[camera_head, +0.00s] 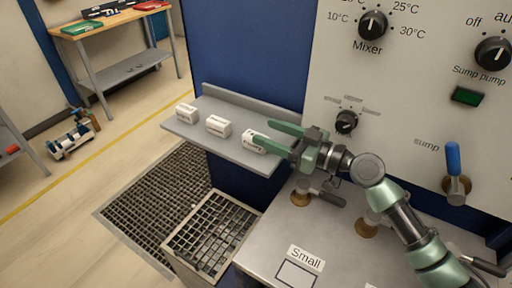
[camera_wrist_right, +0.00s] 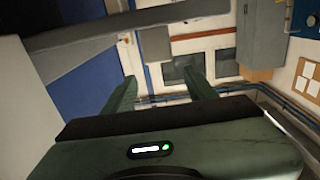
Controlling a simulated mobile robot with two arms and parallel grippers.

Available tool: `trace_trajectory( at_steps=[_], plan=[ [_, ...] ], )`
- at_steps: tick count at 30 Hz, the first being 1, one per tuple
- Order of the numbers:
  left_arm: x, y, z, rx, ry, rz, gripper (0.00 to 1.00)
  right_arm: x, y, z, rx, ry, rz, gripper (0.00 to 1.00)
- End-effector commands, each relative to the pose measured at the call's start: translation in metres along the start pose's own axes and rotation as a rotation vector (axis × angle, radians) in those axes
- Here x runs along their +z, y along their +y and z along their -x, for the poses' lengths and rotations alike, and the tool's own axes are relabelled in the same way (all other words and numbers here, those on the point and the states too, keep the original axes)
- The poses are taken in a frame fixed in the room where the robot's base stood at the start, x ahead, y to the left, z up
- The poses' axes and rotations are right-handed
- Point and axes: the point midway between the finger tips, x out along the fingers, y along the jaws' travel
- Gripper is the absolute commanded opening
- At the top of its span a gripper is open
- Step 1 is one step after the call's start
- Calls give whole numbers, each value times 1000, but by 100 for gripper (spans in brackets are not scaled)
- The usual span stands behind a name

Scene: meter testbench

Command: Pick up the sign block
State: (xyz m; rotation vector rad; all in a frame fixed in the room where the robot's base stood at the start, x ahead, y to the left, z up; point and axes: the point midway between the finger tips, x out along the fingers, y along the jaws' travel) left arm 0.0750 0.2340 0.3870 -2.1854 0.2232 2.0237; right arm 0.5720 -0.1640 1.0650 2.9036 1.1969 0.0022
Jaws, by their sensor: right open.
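Three small white sign blocks with dark lettering stand in a row on a grey shelf (camera_head: 232,148): the left block (camera_head: 186,112), the middle block (camera_head: 218,125) and the right block (camera_head: 254,143). My right gripper (camera_head: 264,131) is open at the shelf's right end. Its fingers point left, at the right block, and partly cover it. I cannot tell whether they touch it. In the right wrist view the two fingers of the gripper (camera_wrist_right: 160,88) stand apart, and no block can be made out clearly between them. My left gripper is not in view.
A panel (camera_head: 410,85) with knobs and a blue-handled valve (camera_head: 453,165) rises behind my right arm. Below it is a grey bench top (camera_head: 255,258) with a "Small" label (camera_head: 306,258). Floor grates (camera_head: 160,200) lie below the shelf.

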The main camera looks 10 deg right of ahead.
Motion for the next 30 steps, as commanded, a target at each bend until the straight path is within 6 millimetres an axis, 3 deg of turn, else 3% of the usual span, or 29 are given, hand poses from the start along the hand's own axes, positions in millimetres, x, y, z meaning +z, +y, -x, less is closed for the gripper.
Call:
trace_trajectory(
  at_steps=[1, 8, 14, 24, 30],
  plan=[
    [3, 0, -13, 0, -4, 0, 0, 13, 0, 0, 0, 0, 0, 56],
    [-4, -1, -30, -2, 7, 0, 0, 30, 0, 0, 0, 0, 0, 56],
    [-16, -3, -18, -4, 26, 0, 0, 25, 0, -17, 1, 2, -1, 56],
    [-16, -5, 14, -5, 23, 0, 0, 17, -6, -59, -1, 1, -2, 56],
    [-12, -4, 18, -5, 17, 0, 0, 22, -5, -78, 1, 1, -1, 56]
  ],
)
